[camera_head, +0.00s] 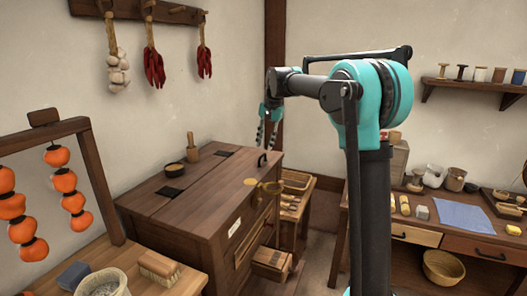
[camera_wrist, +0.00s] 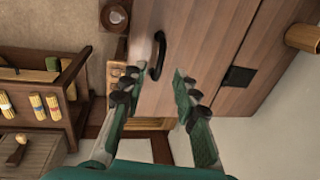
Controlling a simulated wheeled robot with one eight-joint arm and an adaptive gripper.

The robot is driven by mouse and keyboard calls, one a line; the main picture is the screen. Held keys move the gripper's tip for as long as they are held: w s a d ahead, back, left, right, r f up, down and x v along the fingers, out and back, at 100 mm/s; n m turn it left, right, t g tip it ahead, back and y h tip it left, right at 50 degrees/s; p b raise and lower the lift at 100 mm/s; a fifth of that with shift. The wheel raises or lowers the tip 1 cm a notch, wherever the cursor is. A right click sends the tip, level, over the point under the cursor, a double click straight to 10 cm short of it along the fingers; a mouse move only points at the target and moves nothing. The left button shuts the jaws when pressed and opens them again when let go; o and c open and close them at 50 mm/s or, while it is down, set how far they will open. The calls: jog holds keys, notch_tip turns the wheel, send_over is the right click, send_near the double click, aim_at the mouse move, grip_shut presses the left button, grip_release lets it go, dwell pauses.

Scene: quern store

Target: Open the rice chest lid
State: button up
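The rice chest (camera_head: 215,250) is a dark wooden box standing in the middle of the head view. Its lid (camera_head: 210,195) lies flat and closed, with black hinges toward the back. A black arched handle (camera_head: 262,160) stands near the lid's right edge. My gripper (camera_head: 264,138) hangs just above that handle, pointing down. In the wrist view the handle (camera_wrist: 157,55) shows just past the fingertips, roughly between them in line. There my gripper (camera_wrist: 155,82) has its two fingers spread and nothing between them. I cannot tell exactly how far above the handle they are.
A dark bowl (camera_head: 175,169) and a wooden cylinder with a handle (camera_head: 192,150) stand at the chest top's back. A persimmon rack (camera_head: 92,160) stands left. A worktable (camera_head: 400,257) stands right.

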aim_at(263, 156)
jog(key=shift+w+a+f, duration=0.1)
jog(key=shift+a+f, duration=0.1)
jog(key=shift+f, duration=0.75)
jog(key=shift+a+f, duration=0.15)
jog(key=shift+f, duration=0.75)
jog(key=shift+c, duration=0.5)
grip_shut()
